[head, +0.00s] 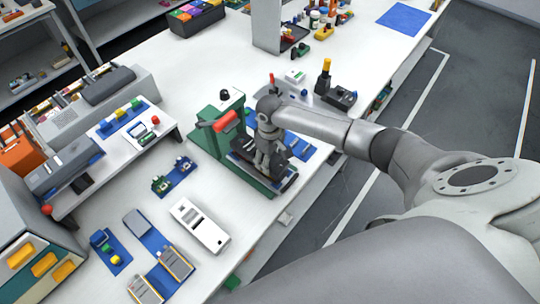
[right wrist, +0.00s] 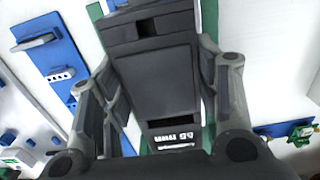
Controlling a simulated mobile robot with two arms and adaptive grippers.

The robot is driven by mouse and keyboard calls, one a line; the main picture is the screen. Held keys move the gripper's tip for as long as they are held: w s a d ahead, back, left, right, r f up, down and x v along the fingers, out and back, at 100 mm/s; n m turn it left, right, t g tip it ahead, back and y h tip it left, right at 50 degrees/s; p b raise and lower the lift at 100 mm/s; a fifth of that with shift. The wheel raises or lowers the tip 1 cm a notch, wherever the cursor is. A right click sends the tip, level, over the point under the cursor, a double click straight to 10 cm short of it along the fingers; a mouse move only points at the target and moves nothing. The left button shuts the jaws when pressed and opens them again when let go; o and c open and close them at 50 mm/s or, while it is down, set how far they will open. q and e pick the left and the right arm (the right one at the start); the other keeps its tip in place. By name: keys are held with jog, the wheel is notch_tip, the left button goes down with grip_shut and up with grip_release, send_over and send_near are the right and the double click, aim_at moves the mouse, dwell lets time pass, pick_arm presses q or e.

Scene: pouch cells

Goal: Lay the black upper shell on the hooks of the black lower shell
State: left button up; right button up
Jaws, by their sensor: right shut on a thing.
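My right gripper (head: 267,163) points down over the green stand (head: 225,125) in the middle of the table. In the right wrist view, the right gripper (right wrist: 158,78) is shut on the black upper shell (right wrist: 155,75), with one finger along each long side. Dark parts (head: 246,153) show under and around the gripper in the head view. I cannot tell there which belong to the black lower shell or its hooks, as the gripper and arm cover much of them. My left gripper is not in view.
A red handle (head: 224,121) rises just left of the gripper. A blue mat (head: 299,144) lies on the right. A white device (head: 199,226) and small parts on a blue strip (head: 174,177) lie nearer the front left. The table edge is close on the right.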

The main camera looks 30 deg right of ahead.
jog(key=shift+f+b, duration=0.5)
jog(key=shift+f, duration=0.5)
jog(key=o, duration=1.1)
notch_tip(320, 180, up, 12)
